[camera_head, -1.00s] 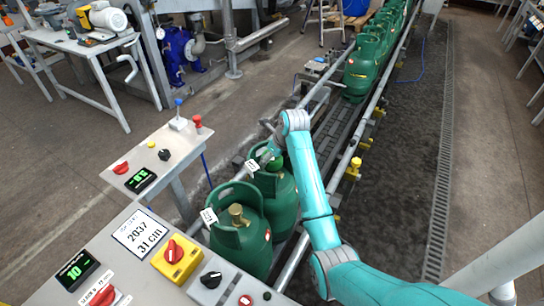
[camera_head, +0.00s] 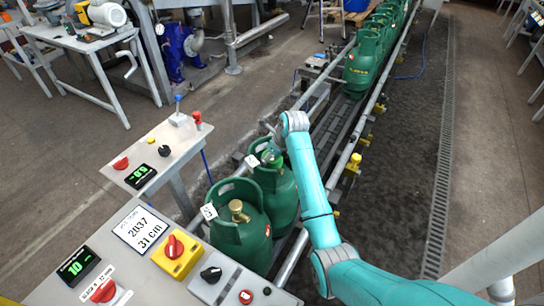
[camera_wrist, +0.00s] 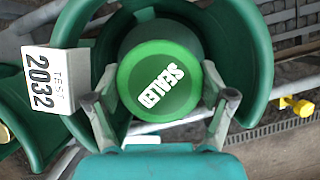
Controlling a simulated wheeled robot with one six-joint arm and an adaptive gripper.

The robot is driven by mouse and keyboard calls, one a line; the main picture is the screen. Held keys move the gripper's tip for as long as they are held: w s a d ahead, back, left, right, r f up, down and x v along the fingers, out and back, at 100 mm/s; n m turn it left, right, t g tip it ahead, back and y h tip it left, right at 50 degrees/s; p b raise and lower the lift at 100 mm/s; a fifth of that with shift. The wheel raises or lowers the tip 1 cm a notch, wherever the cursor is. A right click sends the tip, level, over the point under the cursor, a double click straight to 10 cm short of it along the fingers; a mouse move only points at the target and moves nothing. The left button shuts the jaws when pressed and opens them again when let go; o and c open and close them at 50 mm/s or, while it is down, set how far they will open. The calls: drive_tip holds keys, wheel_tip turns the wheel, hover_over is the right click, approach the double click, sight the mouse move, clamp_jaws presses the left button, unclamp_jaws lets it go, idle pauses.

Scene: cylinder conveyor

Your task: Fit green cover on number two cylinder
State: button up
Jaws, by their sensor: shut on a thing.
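The cover lies inside the collar of a green cylinder (camera_wrist: 252,50), seen from above. A white tag (camera_wrist: 42,80) reading "TEST 2032" hangs on that collar. In the head view my gripper (camera_head: 276,143) is over the second cylinder (camera_head: 282,193) from the front, and the cover (camera_head: 271,156) shows within its collar. The cover hides the valve, so I cannot tell whether it is seated.
A nearer green cylinder (camera_head: 243,238) with a bare brass valve stands in front on the conveyor. Several more cylinders (camera_head: 361,65) stand farther along it. Control panels (camera_head: 160,153) are at the left. The conveyor's middle stretch (camera_head: 333,118) is empty.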

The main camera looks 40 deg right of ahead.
drive_tip(key=shift+f, duration=0.2)
drive_tip(key=o, duration=0.8)
drive_tip(key=shift+r, duration=0.1)
drive_tip(key=v, duration=1.2)
